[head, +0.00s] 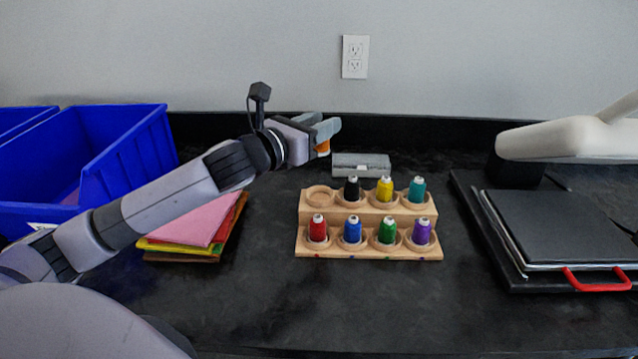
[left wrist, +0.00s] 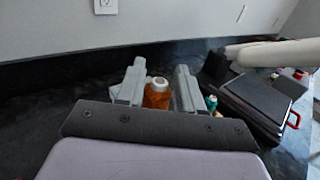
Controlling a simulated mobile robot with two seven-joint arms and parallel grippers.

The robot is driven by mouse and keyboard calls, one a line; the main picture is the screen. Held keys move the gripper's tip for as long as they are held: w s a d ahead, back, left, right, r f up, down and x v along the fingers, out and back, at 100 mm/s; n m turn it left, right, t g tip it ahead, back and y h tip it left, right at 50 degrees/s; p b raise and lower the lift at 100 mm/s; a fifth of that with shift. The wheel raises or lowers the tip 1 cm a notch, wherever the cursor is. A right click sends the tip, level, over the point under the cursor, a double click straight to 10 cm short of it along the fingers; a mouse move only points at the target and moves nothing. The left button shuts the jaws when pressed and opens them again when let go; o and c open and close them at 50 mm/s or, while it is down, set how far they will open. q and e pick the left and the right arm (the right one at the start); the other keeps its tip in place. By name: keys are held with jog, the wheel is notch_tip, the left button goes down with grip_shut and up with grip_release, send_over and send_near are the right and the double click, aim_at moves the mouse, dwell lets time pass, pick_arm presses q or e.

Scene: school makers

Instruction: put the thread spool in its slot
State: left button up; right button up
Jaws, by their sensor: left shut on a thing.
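An orange thread spool (head: 323,147) is held in my left gripper (head: 328,130), above the counter and behind the rack's left end. In the left wrist view the orange spool (left wrist: 157,93) with its pale top sits between the two fingers (left wrist: 158,90). The wooden spool rack (head: 378,243) has two stepped rows. Its back-left slot (head: 319,195) is empty. The other slots hold black, yellow, teal, red, blue, green and purple spools. My right gripper is not in view.
A grey box (head: 361,164) lies behind the rack. Blue bins (head: 110,140) and stacked coloured sheets (head: 195,222) are at left. A dark heat-press-like machine (head: 560,230) with a red handle and a white arm (head: 565,139) stand at right. The counter in front of the rack is clear.

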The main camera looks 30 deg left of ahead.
pick_arm(q)
notch_tip(320, 180, down, 6)
jog(key=shift+f+b, duration=0.1)
jog(key=shift+b, duration=0.4)
jog(key=shift+f+b, duration=0.45)
jog(key=shift+f, duration=1.7)
jog(key=shift+f, duration=0.3)
jog(key=o, duration=1)
